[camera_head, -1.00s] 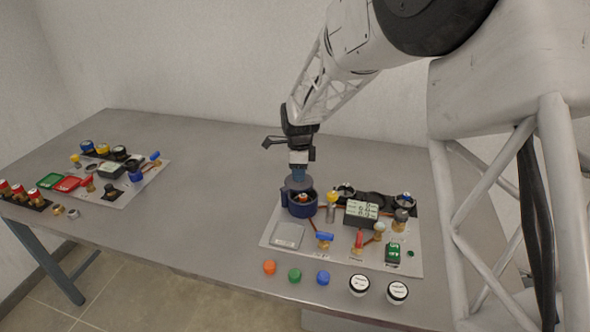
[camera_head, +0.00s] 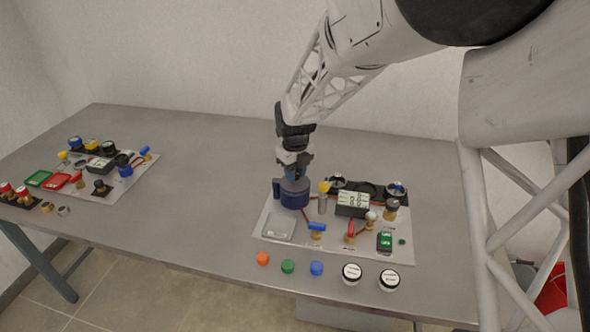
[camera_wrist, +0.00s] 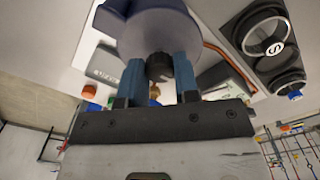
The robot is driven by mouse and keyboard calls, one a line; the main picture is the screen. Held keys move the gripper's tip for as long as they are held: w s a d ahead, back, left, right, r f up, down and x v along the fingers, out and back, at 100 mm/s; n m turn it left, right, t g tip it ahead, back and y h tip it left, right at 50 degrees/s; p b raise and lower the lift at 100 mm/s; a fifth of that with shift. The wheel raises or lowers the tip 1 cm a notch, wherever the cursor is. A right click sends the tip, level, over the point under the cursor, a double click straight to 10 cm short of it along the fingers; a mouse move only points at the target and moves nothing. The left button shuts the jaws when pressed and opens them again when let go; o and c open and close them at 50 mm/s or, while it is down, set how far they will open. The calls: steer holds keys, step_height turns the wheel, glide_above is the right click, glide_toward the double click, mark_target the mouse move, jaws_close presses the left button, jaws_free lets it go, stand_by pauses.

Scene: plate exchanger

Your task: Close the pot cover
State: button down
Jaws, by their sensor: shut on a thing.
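The dark blue pot (camera_head: 290,199) stands on the left part of the near white board. The round grey-blue cover (camera_head: 294,184) is over the pot's mouth and hides its inside; I cannot tell whether a small gap is left. In the wrist view the cover (camera_wrist: 158,30) fills the top middle, with its black knob (camera_wrist: 160,68) between my blue fingers. My gripper (camera_head: 297,174) points down from above and is shut on this knob. It also shows in the wrist view (camera_wrist: 160,76).
Close to the pot are a grey scale (camera_head: 279,227), a blue valve handle (camera_head: 317,227), a yellow-topped fitting (camera_head: 323,188) and a display box (camera_head: 352,204). Orange (camera_head: 262,258), green and blue caps lie along the front. A second board (camera_head: 122,182) is at the left; the table between is clear.

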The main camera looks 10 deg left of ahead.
steer(key=shift+s+r+m, duration=0.1)
steer(key=shift+s+m, duration=0.15)
steer(key=shift+m, duration=0.25)
steer(key=c, duration=0.8)
jaws_free()
steer(key=shift+c, duration=0.2)
steer(key=shift+r, duration=3.85)
steer(key=shift+d, duration=0.1)
